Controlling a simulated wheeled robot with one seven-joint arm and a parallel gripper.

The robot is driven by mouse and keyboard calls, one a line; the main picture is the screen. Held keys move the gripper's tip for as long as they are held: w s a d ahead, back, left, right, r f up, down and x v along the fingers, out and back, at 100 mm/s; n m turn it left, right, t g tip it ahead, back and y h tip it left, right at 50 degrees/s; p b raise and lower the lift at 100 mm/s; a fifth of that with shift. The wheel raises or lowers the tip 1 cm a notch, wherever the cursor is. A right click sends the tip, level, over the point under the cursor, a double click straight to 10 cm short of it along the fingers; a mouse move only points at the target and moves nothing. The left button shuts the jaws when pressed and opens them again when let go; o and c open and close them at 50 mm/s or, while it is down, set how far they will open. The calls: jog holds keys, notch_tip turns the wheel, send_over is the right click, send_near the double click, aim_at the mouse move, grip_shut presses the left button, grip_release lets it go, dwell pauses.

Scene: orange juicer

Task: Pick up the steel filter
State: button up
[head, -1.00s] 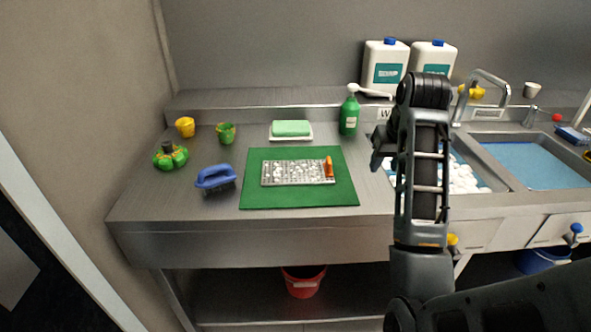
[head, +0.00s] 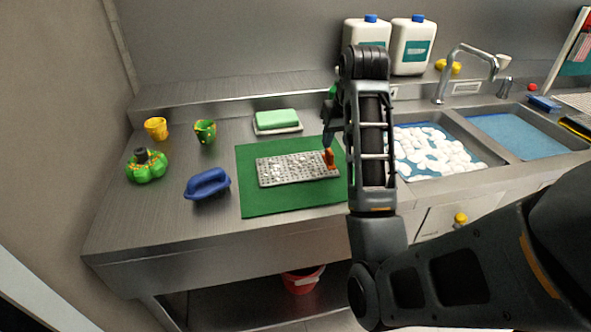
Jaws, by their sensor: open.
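The steel filter (head: 290,169) is a flat, perforated grey plate with whitish bits on it and an orange handle (head: 329,159) at its right end. It lies on the green mat (head: 262,204) on the steel counter. My gripper (head: 328,146) is open and appears just above the orange handle, partly hidden behind my own arm. I cannot tell from this view whether its fingers touch or straddle the handle.
A blue brush (head: 207,183), a green pumpkin-like pot (head: 146,166), a yellow cup (head: 156,128) and a green cup (head: 205,131) stand left of the mat. A green sponge (head: 277,119) lies behind it.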

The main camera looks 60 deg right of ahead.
aim_at(330, 152)
jog(key=shift+b+x, duration=1.15)
jog(key=shift+x, duration=0.2)
jog(key=shift+w+x, duration=0.2)
jog(key=shift+x, duration=1.5)
jog(key=shift+a, duration=0.1)
grip_shut()
